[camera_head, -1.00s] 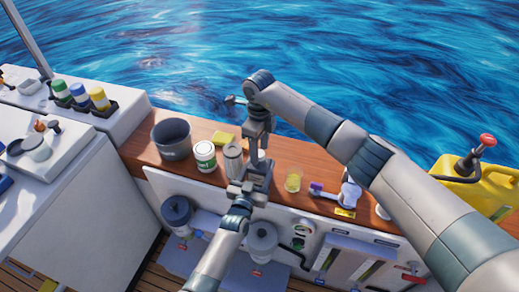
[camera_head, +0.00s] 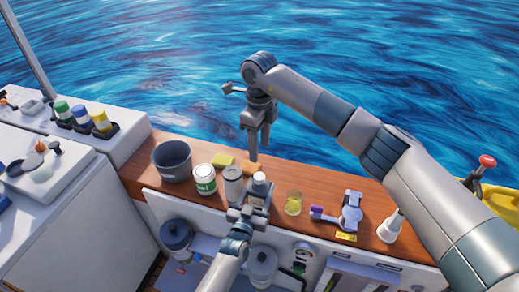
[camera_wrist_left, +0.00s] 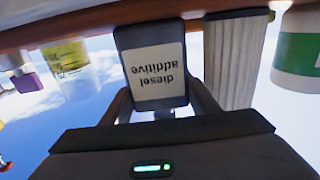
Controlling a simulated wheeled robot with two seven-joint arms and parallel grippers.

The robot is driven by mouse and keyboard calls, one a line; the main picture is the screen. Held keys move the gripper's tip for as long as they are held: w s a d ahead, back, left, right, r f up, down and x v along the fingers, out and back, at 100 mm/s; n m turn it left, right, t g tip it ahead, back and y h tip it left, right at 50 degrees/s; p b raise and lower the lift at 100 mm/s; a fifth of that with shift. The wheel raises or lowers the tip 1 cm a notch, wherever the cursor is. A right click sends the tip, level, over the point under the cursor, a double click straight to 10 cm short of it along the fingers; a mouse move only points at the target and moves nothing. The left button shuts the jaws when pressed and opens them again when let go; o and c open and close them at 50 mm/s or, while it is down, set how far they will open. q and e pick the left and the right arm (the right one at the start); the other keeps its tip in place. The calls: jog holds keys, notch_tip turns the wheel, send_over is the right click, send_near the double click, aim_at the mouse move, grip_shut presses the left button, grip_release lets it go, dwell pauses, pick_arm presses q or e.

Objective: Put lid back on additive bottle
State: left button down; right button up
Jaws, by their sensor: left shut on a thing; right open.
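The additive bottle (camera_head: 259,191) stands on the wooden counter, dark grey with a white lid (camera_head: 259,177) on its top. How tightly the lid sits cannot be told. In the left wrist view the bottle (camera_wrist_left: 155,70) shows a "diesel additive" label, upside down. My left gripper (camera_head: 250,203) is shut on the bottle's body from the front. My right gripper (camera_head: 259,150) points down, open and empty, above and just behind the lid, apart from it.
On the wooden counter (camera_head: 285,226), a grey ribbed cylinder (camera_head: 232,182) and a white-green can (camera_head: 204,180) stand left of the bottle, with a dark pot (camera_head: 171,160) beyond. A yellow jar (camera_head: 293,203) stands right. Sponges (camera_head: 223,160) lie behind.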

pick_arm(q)
jog(key=c, duration=0.6)
grip_release()
jog(key=shift+b+v, duration=1.65)
jog(key=shift+v, duration=7.05)
